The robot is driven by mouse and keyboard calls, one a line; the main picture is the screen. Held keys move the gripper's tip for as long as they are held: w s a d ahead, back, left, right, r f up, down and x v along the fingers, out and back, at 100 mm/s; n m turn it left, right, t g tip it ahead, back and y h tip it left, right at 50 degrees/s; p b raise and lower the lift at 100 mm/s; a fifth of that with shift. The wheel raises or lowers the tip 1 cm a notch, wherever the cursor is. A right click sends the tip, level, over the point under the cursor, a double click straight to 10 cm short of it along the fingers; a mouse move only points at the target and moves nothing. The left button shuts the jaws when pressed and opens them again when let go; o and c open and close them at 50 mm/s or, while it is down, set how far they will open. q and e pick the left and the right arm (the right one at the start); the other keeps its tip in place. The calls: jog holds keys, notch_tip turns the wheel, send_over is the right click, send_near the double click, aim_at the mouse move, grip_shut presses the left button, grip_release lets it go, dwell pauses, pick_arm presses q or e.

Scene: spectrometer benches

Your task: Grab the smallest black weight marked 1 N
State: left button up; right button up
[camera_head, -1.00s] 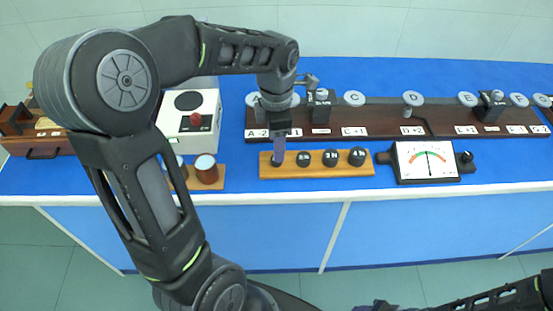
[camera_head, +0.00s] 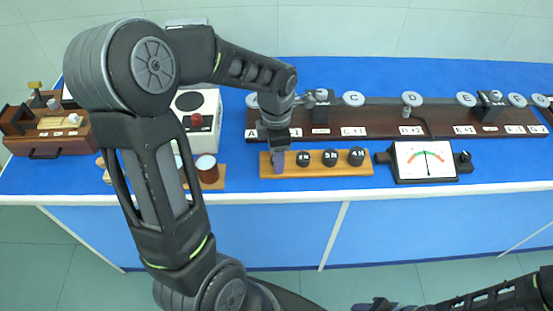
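A wooden weight holder (camera_head: 320,171) stands near the front of the blue table. It carries black weights in a row: the second (camera_head: 303,158), one marked 2 N or 3 N (camera_head: 330,157), and the largest at the right (camera_head: 357,156). The smallest weight, at the left end, is hidden behind my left gripper. My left gripper (camera_head: 279,166) points down over that left end, its fingers low at the holder. Whether the fingers are open or shut on the weight cannot be seen. A dark part of my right gripper (camera_head: 376,305) shows at the bottom edge, cut off.
A long dark board with lettered terminals (camera_head: 380,128) lies behind the holder. A meter (camera_head: 425,160) stands close on the right. A white device with a red knob (camera_head: 205,125), a wooden stand with a copper-coloured cylinder (camera_head: 208,170) and a wooden box (camera_head: 50,140) are on the left.

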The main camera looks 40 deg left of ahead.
pick_arm(q)
jog(key=shift+c, duration=0.2)
grip_shut()
jog(key=shift+r, duration=0.1)
dwell(0.5)
notch_tip(320, 180, up, 10)
jog(key=b, duration=0.1)
dwell(0.3)
dwell(0.4)
